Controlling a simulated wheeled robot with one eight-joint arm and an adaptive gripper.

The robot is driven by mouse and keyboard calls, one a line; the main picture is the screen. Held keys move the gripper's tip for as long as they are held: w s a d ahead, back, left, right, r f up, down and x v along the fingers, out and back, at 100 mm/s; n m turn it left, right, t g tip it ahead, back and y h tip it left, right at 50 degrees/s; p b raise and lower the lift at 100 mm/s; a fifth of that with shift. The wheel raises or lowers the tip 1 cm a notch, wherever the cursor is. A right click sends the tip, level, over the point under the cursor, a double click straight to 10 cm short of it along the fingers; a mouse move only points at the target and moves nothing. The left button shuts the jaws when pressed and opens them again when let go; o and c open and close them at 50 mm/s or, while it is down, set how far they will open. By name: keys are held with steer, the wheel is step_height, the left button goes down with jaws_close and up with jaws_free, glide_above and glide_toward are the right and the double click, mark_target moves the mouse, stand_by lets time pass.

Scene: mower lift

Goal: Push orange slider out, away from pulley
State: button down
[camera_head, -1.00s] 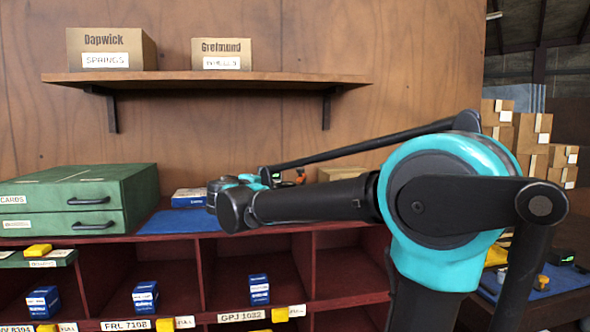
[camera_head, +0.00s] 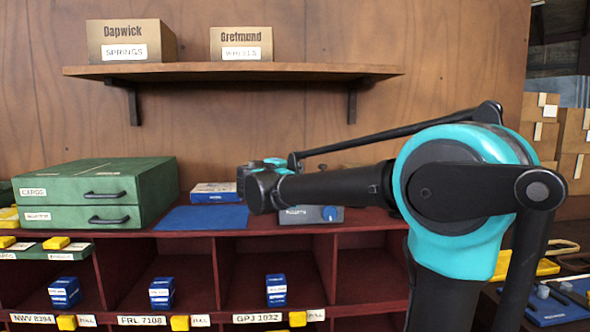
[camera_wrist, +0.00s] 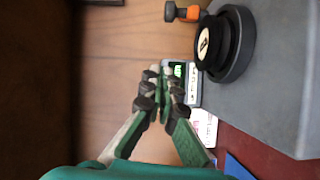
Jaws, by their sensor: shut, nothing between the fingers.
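In the wrist view, a small orange slider (camera_wrist: 192,13) with a dark knob on its left end sits at the top. It is beside a black round pulley (camera_wrist: 236,42) with a pale marked centre. My gripper (camera_wrist: 163,82) is shut and empty, its fingertips below and left of the orange slider in the picture, apart from it. In the head view my gripper's end is at the middle, mostly hidden by my own arm. I cannot make out the slider or pulley there.
In the wrist view, a small device with a green display (camera_wrist: 193,84) lies behind the fingertips, and a grey surface (camera_wrist: 290,85) is at right. In the head view, a grey box with a blue knob (camera_head: 330,213), a blue mat (camera_head: 203,217) and green drawers (camera_head: 95,192) stand on the dark-red cubby unit.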

steer(key=x, duration=0.7)
steer(key=shift+s+d+f, duration=0.1)
steer(key=shift+s+d, duration=0.1)
steer(key=shift+d, duration=0.4)
steer(key=shift+s+d+f, duration=0.1)
steer(key=shift+s+d, duration=0.1)
steer(key=shift+d, duration=0.4)
steer(key=shift+s+d+f, duration=0.1)
steer(key=shift+s+d, duration=0.05)
steer(key=shift+d, duration=0.55)
steer(key=shift+d, duration=0.1)
steer(key=shift+s+d+n+t+y, duration=0.45)
steer(key=shift+n+y, duration=0.2)
steer(key=shift+y, duration=0.3)
steer(key=shift+s+d+n+t+y, duration=0.35)
steer(key=shift+d+n+y, duration=0.25)
steer(key=shift+y, duration=0.35)
steer(key=shift+s+d, duration=0.3)
steer(key=shift+d, duration=0.35)
steer(key=shift+a, duration=0.1)
